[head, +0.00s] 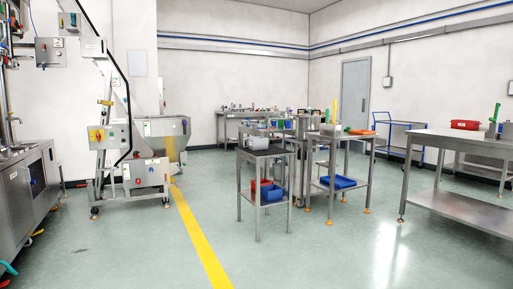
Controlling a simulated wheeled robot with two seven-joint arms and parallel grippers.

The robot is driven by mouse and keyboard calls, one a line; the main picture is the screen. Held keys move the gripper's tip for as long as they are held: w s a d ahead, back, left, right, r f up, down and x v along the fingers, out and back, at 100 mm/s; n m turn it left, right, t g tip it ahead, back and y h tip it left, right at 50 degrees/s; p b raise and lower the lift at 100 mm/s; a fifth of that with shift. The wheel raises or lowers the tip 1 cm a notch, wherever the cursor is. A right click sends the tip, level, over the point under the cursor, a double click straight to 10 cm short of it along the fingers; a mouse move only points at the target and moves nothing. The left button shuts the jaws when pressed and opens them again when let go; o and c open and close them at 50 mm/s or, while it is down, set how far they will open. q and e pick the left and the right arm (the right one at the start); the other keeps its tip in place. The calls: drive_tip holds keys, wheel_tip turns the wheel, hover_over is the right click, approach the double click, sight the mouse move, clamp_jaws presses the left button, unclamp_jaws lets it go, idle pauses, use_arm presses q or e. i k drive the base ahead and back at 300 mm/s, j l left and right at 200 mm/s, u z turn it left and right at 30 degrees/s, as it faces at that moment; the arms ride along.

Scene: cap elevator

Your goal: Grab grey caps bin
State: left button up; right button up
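A small grey bin-like object (256,143) stands on the dark top of a narrow metal table (242,155) near the middle of the head view. It is small in the picture, and I cannot tell whether caps are in it. Another pale grey container (331,129) is on the metal table just behind and to the right. The cap elevator machine (132,150) stands at the left, with a metal hopper (165,127) on its right side. Neither of my grippers is in view.
A red bin (266,190) and a blue bin (271,194) sit on the narrow table's lower shelf. A blue tray (339,182) lies on the neighbouring shelf. A long steel table (460,205) is at right, steel cabinets (28,190) at left. Floor (140,245) in front is clear.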

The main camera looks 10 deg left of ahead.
sight(254, 143)
drive_tip(key=i+u, duration=0.2)
drive_tip(key=i, duration=3.15)
